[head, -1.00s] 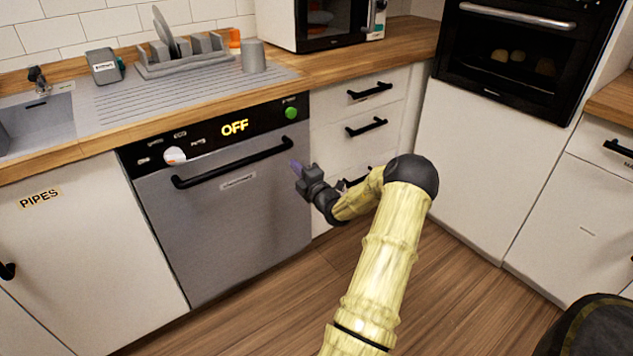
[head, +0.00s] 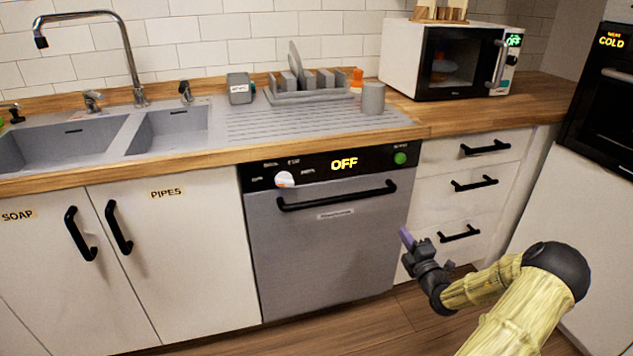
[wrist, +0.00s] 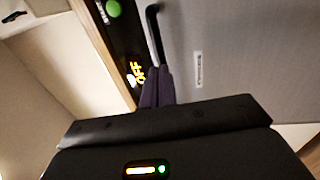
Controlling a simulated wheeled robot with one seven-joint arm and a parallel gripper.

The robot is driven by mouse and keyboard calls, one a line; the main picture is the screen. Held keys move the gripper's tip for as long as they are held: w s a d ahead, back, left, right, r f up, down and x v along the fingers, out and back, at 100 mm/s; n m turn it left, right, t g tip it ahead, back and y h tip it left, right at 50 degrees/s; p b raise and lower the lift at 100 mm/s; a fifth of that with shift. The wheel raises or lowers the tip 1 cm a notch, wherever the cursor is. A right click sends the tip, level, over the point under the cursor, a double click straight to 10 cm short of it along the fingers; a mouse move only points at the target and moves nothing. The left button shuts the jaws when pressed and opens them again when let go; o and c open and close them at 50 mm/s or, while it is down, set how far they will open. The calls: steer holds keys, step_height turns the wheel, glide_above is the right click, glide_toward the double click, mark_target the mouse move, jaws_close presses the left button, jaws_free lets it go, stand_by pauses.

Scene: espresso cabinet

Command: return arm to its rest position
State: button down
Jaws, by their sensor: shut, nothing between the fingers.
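My gripper (head: 406,238) is in front of the right side of the dishwasher (head: 320,240), its purple fingers pointing up and left. The fingers are shut with nothing held. My bamboo-patterned arm reaches in from the lower right of the head view. In the wrist view, the closed fingers (wrist: 157,88) show before the grey dishwasher door (wrist: 245,50), its black handle (wrist: 154,30) and the OFF display (wrist: 137,72). I see no contact between the fingers and the door.
Drawers (head: 470,185) with black handles stand right of the dishwasher. The counter (head: 440,125) above holds a dish rack (head: 310,95), a grey cup (head: 373,98) and a microwave (head: 445,60). A sink cabinet (head: 170,270) is at left. An oven (head: 605,110) is at far right.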

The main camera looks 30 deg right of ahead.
steer(key=w+a+n+g+y, duration=0.2)
steer(key=a+n+g+y, duration=1.05)
steer(key=a+n, duration=1.55)
steer(key=s+a+n+g+h, duration=0.4)
steer(key=s+a+n+g, duration=0.3)
steer(key=s+a+n, duration=0.55)
step_height(320, 180, up, 38)
steer(key=a+n+t+h+p, duration=0.1)
steer(key=n+p, duration=0.7)
steer(key=p, duration=0.8)
steer(key=s+a+n+t+h+p, duration=0.1)
steer(key=n+h+p, duration=0.2)
steer(key=n+p, duration=0.5)
steer(key=p, duration=0.8)
steer(key=shift+s+a+r+t+p, duration=0.15)
steer(key=shift+s+a+t+p, duration=0.15)
steer(key=shift+t+p, duration=0.1)
